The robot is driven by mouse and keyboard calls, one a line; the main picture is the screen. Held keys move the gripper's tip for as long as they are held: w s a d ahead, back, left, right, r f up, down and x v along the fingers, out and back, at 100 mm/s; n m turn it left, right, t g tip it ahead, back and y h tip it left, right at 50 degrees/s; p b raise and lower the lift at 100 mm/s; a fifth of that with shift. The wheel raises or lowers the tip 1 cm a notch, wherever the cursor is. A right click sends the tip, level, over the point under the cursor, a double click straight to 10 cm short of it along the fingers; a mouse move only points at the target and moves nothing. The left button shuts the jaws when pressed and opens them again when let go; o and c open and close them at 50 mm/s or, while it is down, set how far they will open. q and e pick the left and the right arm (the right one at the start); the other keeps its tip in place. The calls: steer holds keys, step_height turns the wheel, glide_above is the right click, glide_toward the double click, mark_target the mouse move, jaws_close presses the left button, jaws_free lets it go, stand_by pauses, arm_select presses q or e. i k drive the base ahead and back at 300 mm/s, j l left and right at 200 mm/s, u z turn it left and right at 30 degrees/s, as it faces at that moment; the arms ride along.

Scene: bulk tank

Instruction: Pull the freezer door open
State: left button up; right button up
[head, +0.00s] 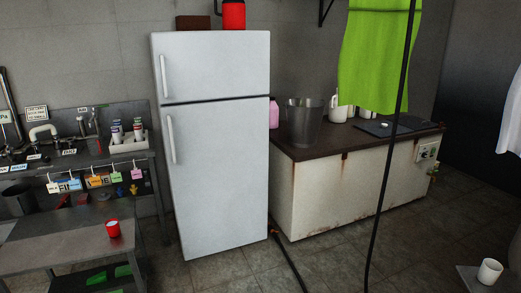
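A white fridge-freezer stands against the back wall, left of the middle of the head view. Its upper freezer door (214,66) is shut, with a vertical handle (164,76) near its left edge. The taller lower door (220,175) is also shut, with its own vertical handle (171,140) on the left. A dark gap separates the two doors. Neither of my grippers shows in this view.
A metal bench (85,245) with a red cup (113,228) stands at the front left. A rusty white cabinet (340,190) with a bucket (304,122) on top stands right of the fridge. A dark hose (392,130) hangs at right. Floor (330,262) shows in front.

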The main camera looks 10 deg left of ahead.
mark_target(190, 66)
steer(key=i, duration=2.7)
steer(key=u, duration=0.5)
